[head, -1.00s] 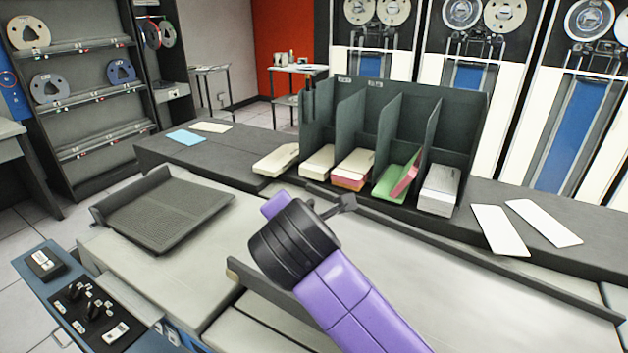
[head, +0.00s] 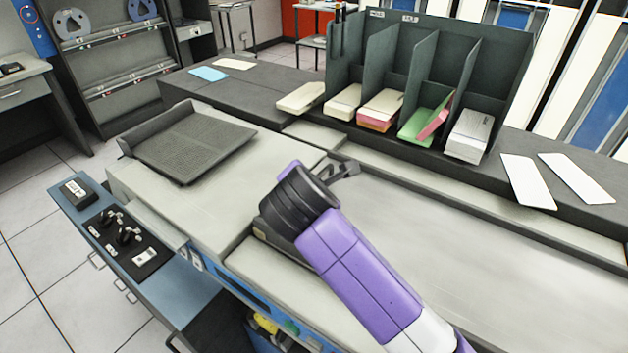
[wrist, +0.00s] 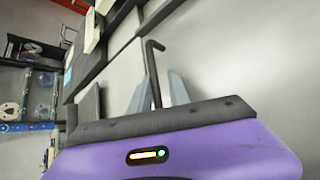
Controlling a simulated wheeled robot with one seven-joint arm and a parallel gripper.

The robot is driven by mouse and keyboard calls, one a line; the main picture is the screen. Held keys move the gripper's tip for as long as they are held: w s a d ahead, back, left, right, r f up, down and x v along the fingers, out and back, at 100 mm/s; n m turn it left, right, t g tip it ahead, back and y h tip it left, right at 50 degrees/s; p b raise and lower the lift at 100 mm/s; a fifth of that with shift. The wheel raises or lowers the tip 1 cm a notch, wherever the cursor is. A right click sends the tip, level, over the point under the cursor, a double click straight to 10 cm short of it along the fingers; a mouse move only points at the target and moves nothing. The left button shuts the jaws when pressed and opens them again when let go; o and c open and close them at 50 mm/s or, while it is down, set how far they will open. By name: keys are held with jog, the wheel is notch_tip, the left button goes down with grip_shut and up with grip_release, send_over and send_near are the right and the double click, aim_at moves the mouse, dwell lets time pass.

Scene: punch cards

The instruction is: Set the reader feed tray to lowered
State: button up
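The reader feed tray (head: 190,148) is a dark mesh tray with a raised rim at its left side. It sits on the left end of the pale reader deck (head: 330,250), and I cannot tell its exact tilt. My gripper (head: 343,175), on a purple arm, is over the deck, to the right of the tray and apart from it. In the wrist view, two grey fingers (wrist: 158,88) stand apart. A thin dark bent bar (wrist: 152,62) shows between them; I cannot tell whether they touch it.
A dark sorter rack (head: 415,85) with several card stacks stands on the back ledge. Loose white cards (head: 528,181) lie at right and a blue card (head: 208,74) at left. The deck's right part is clear.

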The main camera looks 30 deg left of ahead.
jog(key=shift+o, duration=0.4)
jog(key=shift+f, duration=0.3)
jog(key=v, duration=0.8)
jog(key=shift+w+r, duration=0.1)
jog(key=shift+r, duration=0.1)
